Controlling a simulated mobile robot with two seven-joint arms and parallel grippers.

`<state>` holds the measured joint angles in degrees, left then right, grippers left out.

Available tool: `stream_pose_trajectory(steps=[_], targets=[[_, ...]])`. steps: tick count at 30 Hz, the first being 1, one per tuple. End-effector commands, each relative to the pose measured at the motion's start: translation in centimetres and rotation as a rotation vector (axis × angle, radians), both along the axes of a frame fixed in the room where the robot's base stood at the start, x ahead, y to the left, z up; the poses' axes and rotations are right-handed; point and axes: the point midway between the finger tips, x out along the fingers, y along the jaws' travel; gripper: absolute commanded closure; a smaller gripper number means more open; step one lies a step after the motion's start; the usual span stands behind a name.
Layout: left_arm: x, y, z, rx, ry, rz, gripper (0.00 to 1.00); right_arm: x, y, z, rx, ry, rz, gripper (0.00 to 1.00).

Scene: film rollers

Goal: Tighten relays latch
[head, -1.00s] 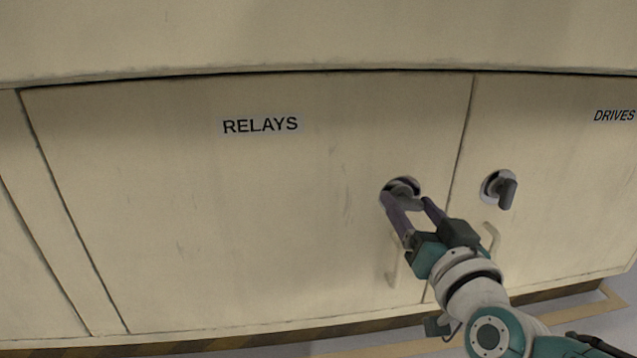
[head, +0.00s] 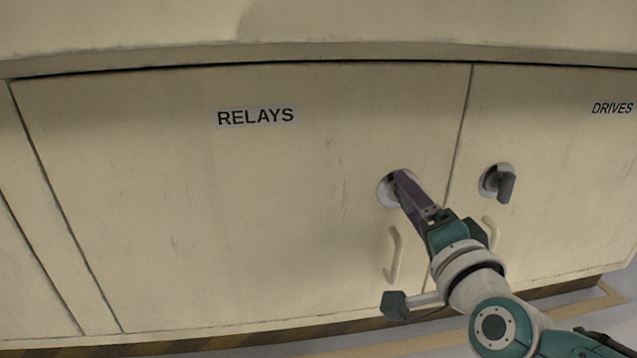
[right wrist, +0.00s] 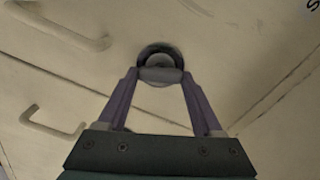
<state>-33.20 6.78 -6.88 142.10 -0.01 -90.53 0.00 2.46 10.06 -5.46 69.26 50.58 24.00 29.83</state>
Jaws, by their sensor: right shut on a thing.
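The RELAYS door (head: 250,200) is a wide cream panel, shut flush in the cabinet. Its latch is a round fitting (head: 388,188) near the door's right edge, mostly covered by my gripper in the head view. My right gripper (head: 400,180) is at the latch, shut on its grey handle. In the right wrist view, the two purple fingers (right wrist: 160,80) close on both ends of the latch handle (right wrist: 160,75), which lies across between them in front of the dark round base. My left gripper is not in view.
The DRIVES door (head: 570,190) to the right has its own dark latch (head: 498,183), with its knob pointing down. A pull handle (head: 394,255) sits below the RELAYS latch, and another (head: 490,232) is partly behind my right arm. A striped strip (head: 180,346) runs along the cabinet's bottom.

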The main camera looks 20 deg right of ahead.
Motion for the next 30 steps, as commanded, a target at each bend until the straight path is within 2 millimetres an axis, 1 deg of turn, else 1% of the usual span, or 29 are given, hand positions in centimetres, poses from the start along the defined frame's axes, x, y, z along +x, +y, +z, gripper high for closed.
stream_pose_trajectory(steps=[6,13,19,30], targets=[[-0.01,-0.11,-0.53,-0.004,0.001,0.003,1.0,0.0,0.03,-0.17,0.161,-0.038,0.001,0.88],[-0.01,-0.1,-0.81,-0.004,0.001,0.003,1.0,-0.01,0.0,-0.17,0.278,-0.066,0.001,0.88],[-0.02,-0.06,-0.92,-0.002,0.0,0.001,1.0,-0.02,0.0,-0.17,0.33,-0.079,0.001,0.88],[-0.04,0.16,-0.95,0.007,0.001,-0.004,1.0,-0.01,0.0,-0.14,0.345,-0.083,0.001,0.88]])
